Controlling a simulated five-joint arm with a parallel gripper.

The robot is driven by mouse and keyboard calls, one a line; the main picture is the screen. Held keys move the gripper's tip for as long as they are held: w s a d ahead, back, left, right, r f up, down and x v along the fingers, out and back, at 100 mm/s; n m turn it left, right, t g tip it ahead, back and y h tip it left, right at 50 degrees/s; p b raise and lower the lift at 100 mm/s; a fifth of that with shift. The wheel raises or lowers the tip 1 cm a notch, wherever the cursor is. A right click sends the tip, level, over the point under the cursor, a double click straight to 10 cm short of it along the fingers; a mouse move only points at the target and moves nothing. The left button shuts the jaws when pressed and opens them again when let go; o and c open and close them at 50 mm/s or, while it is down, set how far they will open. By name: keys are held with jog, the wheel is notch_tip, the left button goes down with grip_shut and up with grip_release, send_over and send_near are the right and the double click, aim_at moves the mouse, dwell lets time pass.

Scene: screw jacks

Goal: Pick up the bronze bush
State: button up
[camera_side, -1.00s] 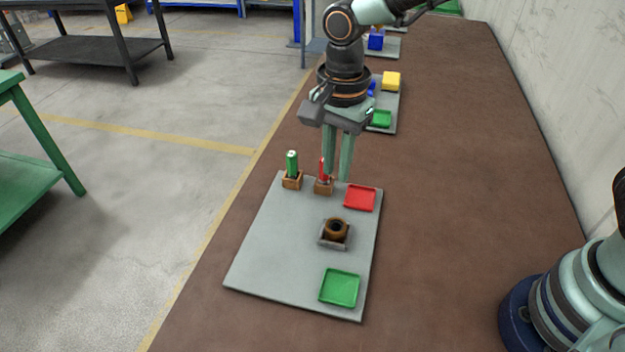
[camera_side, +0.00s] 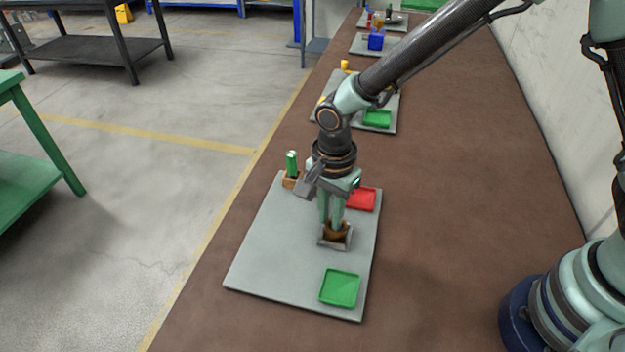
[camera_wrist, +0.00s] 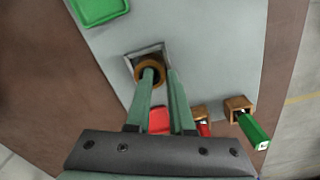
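The bronze bush (camera_side: 331,235), a brown ring with a dark bore, sits in a square grey holder (camera_side: 347,242) on the grey board. It also shows in the wrist view (camera_wrist: 138,72), where my gripper (camera_wrist: 160,72) partly covers it. My gripper (camera_side: 330,221) points down at the bush with its two fingers apart. In the wrist view one fingertip lies over the bore and the other just right of the ring. I cannot tell whether either finger touches the bush or how deep the tips are.
A red tray (camera_side: 362,201) lies behind the bush, a green tray (camera_side: 340,288) in front. A green piece (camera_side: 292,163) stands in a wooden block at the back left. A red piece (camera_wrist: 204,128) in its block shows in the wrist view. The board's left half is clear.

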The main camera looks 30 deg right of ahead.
jog(key=shift+f, duration=0.45)
grip_shut()
dwell(1.1)
